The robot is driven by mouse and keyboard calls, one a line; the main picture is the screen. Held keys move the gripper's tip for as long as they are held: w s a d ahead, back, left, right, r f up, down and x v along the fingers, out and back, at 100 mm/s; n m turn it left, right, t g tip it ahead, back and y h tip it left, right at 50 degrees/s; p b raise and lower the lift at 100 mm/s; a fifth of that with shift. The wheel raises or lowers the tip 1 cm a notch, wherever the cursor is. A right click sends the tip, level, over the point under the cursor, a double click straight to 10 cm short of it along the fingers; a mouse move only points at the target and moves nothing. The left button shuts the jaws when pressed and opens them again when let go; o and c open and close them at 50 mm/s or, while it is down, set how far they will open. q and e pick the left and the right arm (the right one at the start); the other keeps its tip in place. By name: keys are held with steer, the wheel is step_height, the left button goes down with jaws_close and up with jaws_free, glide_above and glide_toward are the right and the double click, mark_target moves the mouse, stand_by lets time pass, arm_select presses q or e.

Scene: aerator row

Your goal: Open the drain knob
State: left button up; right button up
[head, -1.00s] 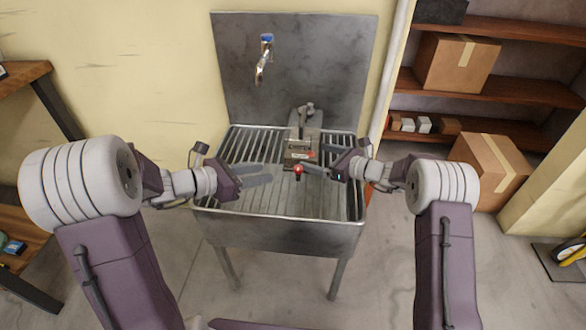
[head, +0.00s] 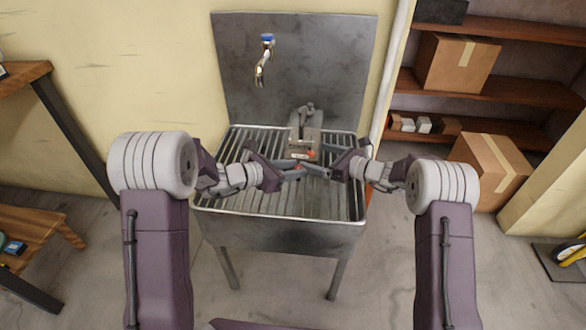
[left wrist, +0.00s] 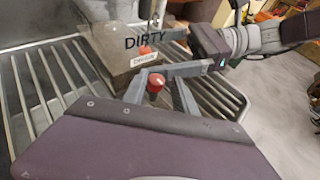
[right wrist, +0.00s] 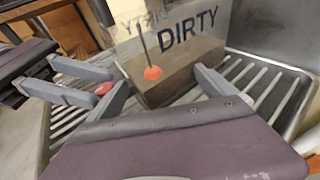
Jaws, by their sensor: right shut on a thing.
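The grey-brown machine (head: 305,130) with DIRTY lettering sits in the metal sink (head: 280,228). It also shows in the left wrist view (left wrist: 115,50) and the right wrist view (right wrist: 180,75). The red drain knob (left wrist: 155,82) projects in front of it; in the right wrist view it is partly hidden (right wrist: 103,88). My left gripper (left wrist: 158,96) is open, with a finger on either side of the knob; contact is unclear. My right gripper (right wrist: 160,85) is shut on the machine's body, one finger in front and one behind.
A tap (head: 262,65) hangs on the metal back panel above the sink. Slats (head: 260,205) line the sink floor. Shelves with cardboard boxes (head: 457,62) stand at the right, and a wooden bench (head: 35,225) at the left.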

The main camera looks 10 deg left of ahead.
arm_select(q)
steer(key=shift+f, duration=0.1)
jaws_close()
steer(key=shift+s+d+n+t+y, duration=0.2)
steer(key=shift+d+n+t+y, duration=0.15)
steer(key=shift+n+t+y, duration=0.2)
steer(key=shift+s+d+n+t+y, duration=0.15)
steer(key=shift+n+t+y, duration=0.8)
steer(key=shift+n+y, duration=0.6)
steer(key=shift+o, duration=0.6)
jaws_free()
step_height(320, 180, up, 11)
steer(key=shift+s+f, duration=0.2)
steer(key=shift+s, duration=0.05)
